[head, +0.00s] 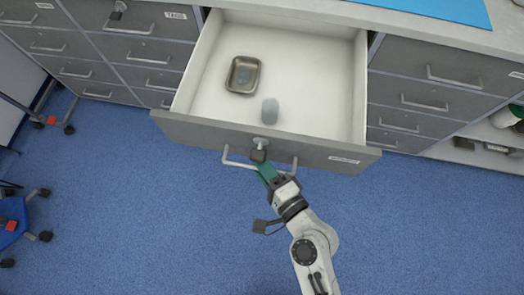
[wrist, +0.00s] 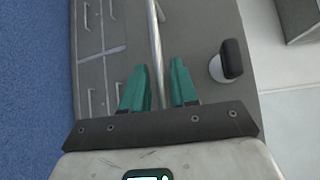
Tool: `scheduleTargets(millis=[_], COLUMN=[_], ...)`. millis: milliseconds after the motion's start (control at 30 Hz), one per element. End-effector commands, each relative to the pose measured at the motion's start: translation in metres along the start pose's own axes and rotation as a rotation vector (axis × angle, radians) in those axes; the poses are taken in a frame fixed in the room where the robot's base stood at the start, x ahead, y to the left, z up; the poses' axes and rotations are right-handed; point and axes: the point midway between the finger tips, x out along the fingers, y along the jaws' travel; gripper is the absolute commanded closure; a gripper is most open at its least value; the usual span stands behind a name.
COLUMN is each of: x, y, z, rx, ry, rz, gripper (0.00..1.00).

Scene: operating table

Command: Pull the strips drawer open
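A wide grey drawer (head: 200,131) stands pulled far out of the cabinet in the head view; its white label (head: 343,160) is too small to read. Its long bar handle (head: 236,163) runs across the front, partly hidden by my gripper (head: 265,170). In the wrist view the handle bar (wrist: 155,45) passes between the two green fingers of my gripper (wrist: 160,88). The fingers are apart with a gap around the bar. A dark-tipped lock knob (wrist: 231,58) sits beside the right finger; it also shows on the drawer front (head: 259,146).
Inside the drawer are a metal tray (head: 243,75) and a pale grey rounded object (head: 269,111). Closed drawers flank it left (head: 145,50) and right (head: 430,88). Blue floor (head: 150,220) in front is clear; a wheeled blue stool (head: 12,220) stands far left.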

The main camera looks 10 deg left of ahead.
Motion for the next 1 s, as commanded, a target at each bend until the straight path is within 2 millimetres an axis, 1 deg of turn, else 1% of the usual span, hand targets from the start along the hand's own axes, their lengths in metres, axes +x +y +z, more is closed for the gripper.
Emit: scheduleTargets(millis=[267, 367, 467, 800, 900, 1000], x=[0.000, -0.004, -0.015, -0.078, -0.092, -0.101], y=[-0.001, 0.000, 0.001, 0.003, 0.003, 0.002], z=[0.001, 0.001, 0.001, 0.001, 0.001, 0.000], rx=[0.000, 0.001, 0.003, 0.001, 0.001, 0.001], ry=[-0.001, -0.001, -0.002, -0.002, -0.002, -0.001], rz=[-0.002, -0.002, -0.001, 0.001, 0.001, 0.000], gripper=[0.66, 0.66, 0.66, 0.66, 0.66, 0.66])
